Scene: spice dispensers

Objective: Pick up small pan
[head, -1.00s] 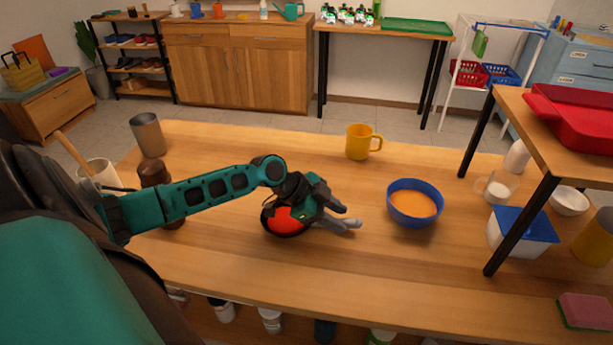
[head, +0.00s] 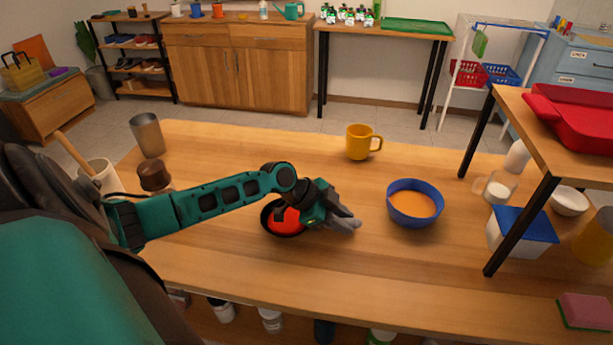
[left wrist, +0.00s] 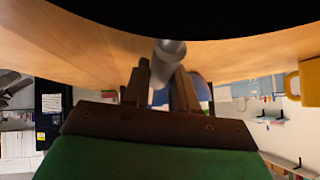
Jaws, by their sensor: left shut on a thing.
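The small pan (head: 285,222) is dark with a red inside and stands near the middle of the wooden table, partly covered by my left arm. My left gripper (head: 338,220) is at the right side of the pan, low over the table. In the left wrist view, the gripper's fingers (left wrist: 160,82) are on both sides of the pan's grey round handle (left wrist: 169,50), shut on it. The dark pan body (left wrist: 200,15) fills the top of that view. Whether the pan touches the table cannot be told. My right gripper is not in view.
A blue bowl with orange contents (head: 414,203) stands right of the gripper. A yellow mug (head: 360,142) is behind. A metal cup (head: 147,135) and a brown-topped grinder (head: 153,177) stand at the left.

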